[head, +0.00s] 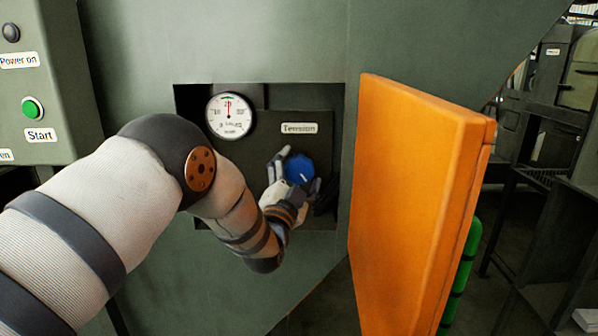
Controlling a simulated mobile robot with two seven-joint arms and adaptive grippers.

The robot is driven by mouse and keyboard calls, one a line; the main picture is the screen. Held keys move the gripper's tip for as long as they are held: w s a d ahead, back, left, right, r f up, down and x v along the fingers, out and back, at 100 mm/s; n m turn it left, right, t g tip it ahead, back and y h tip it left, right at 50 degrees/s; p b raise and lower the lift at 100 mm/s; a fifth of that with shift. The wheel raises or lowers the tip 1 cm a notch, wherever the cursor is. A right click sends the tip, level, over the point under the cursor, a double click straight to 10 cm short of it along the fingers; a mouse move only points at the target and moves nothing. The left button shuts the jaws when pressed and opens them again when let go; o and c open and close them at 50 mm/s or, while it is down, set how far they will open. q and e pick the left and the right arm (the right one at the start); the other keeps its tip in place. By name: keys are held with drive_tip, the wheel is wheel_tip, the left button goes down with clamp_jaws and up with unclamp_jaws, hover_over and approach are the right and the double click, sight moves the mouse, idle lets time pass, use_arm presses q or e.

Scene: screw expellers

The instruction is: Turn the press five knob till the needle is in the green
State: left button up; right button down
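The blue knob (299,168) sits under the "Tension" label (299,128) on a dark recessed panel. A light mark shows on its face. The round white gauge (231,116) is at the upper left of the same recess. Its red needle points about straight up, toward the short green band at the top of the dial. My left gripper (301,167) is at the knob, with one finger at its upper left and another at its lower right. Whether the fingers press on the knob is too small to tell. My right gripper is not in view.
An orange door (418,200) stands open just right of the recess. A control box (45,88) with a green Start button (32,108) is at the left. Dark machinery (555,150) and a green rail (461,275) are at the right.

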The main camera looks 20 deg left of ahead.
use_arm(q)
drive_tip(key=shift+s, duration=0.1)
drive_tip(key=v, duration=1.2)
idle(0.6)
drive_tip(key=s+a+f+n+g, duration=0.15)
drive_tip(key=s+f+g, duration=0.55)
drive_tip(key=f, duration=0.7)
drive_tip(key=s+a+f+n+g, duration=0.1)
drive_tip(key=s+f+n+g, duration=0.3)
drive_tip(key=s+f, duration=0.75)
drive_tip(key=s+f+n+g, duration=0.1)
drive_tip(key=s+g, duration=0.3)
drive_tip(key=s, duration=0.6)
drive_tip(key=s+f+n+g, duration=0.1)
drive_tip(key=s+f+g, duration=0.3)
drive_tip(key=s, duration=0.6)
drive_tip(key=s+f+n+g, duration=0.2)
drive_tip(key=s+g, duration=0.2)
drive_tip(key=s, duration=0.6)
drive_tip(key=shift+a+f+g, duration=0.3)
drive_tip(key=shift+f, duration=0.05)
